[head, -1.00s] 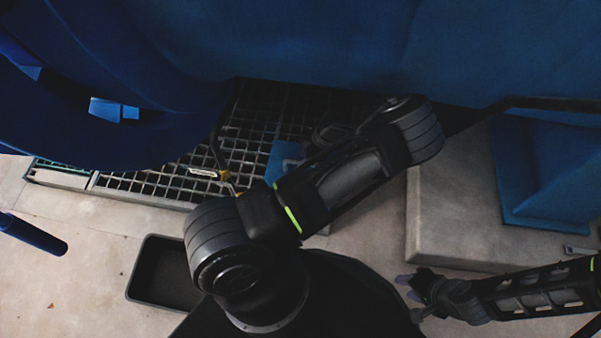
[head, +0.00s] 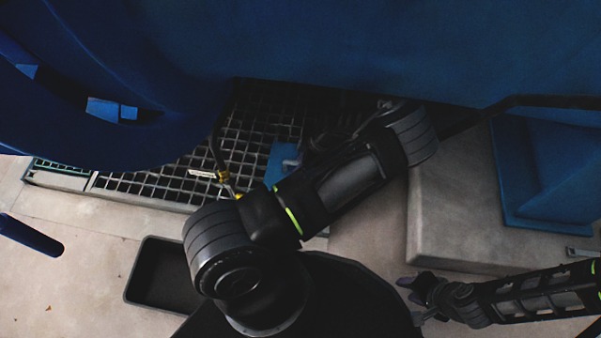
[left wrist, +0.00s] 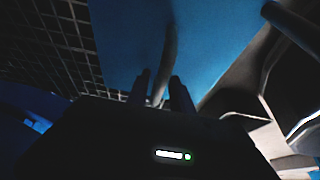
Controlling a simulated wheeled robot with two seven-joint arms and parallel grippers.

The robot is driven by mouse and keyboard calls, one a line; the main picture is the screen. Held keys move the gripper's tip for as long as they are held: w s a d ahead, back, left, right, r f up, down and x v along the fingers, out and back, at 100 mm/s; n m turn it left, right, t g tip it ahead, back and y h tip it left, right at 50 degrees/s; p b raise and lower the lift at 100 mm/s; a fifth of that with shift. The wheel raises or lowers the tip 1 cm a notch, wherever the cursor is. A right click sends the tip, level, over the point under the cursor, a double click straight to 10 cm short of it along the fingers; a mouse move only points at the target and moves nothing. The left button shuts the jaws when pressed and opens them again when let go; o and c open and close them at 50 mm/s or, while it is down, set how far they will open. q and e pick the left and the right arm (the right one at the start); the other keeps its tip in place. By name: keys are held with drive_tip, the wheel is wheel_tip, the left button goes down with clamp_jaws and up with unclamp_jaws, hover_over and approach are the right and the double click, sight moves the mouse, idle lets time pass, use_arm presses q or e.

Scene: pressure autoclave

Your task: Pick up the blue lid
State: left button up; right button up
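The blue lid (head: 282,162) is a flat blue piece lying over the dark grating in the head view, partly hidden by my left arm. In the left wrist view the blue lid (left wrist: 125,35) fills the upper middle, with a grey bar-like handle (left wrist: 170,45) running toward my gripper. My left gripper (left wrist: 161,88) has its two fingers apart, one on each side of the bar. I cannot tell whether they touch it. In the head view that gripper is mostly hidden behind my arm. My right gripper (head: 411,298) hangs at the lower right, away from the lid, its finger opening unclear.
Dark metal grating (head: 150,183) lies under the large blue vessel (head: 330,40). A black tray (head: 160,275) stands on the floor at lower left. A concrete block (head: 450,220) with a blue foot (head: 545,185) is at the right. A blue bar (head: 30,235) juts in at left.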

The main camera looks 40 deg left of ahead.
use_arm(q)
clamp_jaws()
idle(1.1)
